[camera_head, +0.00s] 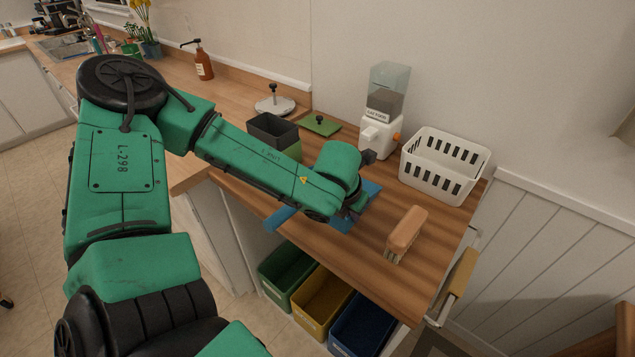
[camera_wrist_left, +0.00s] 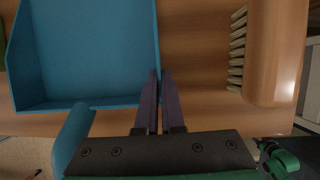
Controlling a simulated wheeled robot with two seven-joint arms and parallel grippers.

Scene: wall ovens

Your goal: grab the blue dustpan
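The blue dustpan (camera_head: 342,222) lies on the wooden counter at its front edge, partly hidden by my left arm in the head view. Its handle (camera_head: 281,218) points out to the left over the edge. In the left wrist view the pan (camera_wrist_left: 85,50) fills the upper left, with its handle (camera_wrist_left: 75,135) below. My left gripper (camera_head: 358,203) is down at the pan. In the left wrist view its fingers (camera_wrist_left: 161,74) are close together at the pan's right side wall, which appears pinched between the tips. My right gripper is not in view.
A brush (camera_head: 406,231) with a wooden back lies right of the dustpan. A white basket (camera_head: 443,167), a dispenser (camera_head: 382,128) and a dark container (camera_head: 272,131) stand behind. Green (camera_head: 286,272), yellow (camera_head: 323,301) and blue (camera_head: 361,329) bins are below the counter.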

